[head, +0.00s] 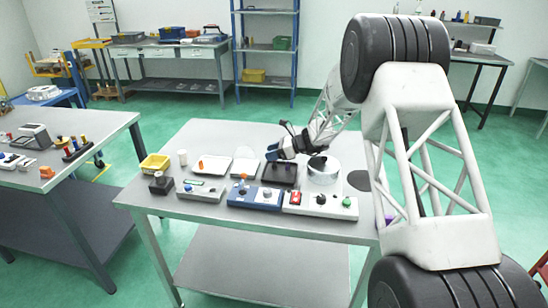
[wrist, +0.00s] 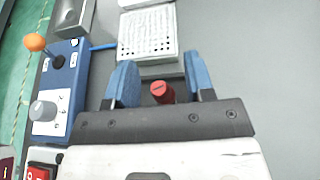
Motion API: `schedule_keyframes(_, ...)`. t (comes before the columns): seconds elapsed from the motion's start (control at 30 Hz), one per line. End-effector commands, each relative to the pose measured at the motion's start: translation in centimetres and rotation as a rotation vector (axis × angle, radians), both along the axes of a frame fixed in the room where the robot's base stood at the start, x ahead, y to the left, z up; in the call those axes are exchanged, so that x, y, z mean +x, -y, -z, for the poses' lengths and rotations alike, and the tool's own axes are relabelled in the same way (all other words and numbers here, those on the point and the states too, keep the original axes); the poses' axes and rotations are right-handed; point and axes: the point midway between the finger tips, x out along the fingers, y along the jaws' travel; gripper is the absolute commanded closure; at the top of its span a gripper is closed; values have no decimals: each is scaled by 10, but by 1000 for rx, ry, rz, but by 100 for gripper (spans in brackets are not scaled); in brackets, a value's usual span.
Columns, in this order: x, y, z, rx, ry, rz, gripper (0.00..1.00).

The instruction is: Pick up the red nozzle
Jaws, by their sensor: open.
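The red nozzle (wrist: 162,92) shows in the wrist view as a small red cylinder with a dark slot on its top. It lies between the two blue fingers of my gripper (wrist: 159,68), with a gap on each side. My gripper is open and empty. In the head view my gripper (head: 273,152) is over the far middle of the grey table, by a dark open box (head: 284,174). I cannot make out the nozzle in the head view. Its lower part is hidden by the gripper body in the wrist view.
A white perforated block (wrist: 148,36) is just beyond the fingertips. A blue control panel (wrist: 66,82) with knobs stands to the left in the wrist view. In the head view a round clear dish (head: 323,176) is right of the gripper, and a white switch panel (head: 308,206) is nearer.

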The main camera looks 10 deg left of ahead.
Motion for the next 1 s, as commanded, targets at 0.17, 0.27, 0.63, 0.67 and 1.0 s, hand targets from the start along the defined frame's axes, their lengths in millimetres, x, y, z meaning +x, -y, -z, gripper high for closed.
schedule_keyframes(0.17, -1, -9, 3, 0, 0, 0, 51)
schedule_keyframes(0.27, -1, -9, 4, 0, 0, 0, 51)
schedule_keyframes(0.63, -1, -9, 3, 0, 0, 0, 51)
schedule_keyframes(0.67, -1, -9, 3, 0, 0, 0, 51)
schedule_keyframes(1.0, -1, -9, 4, 0, 0, 0, 98)
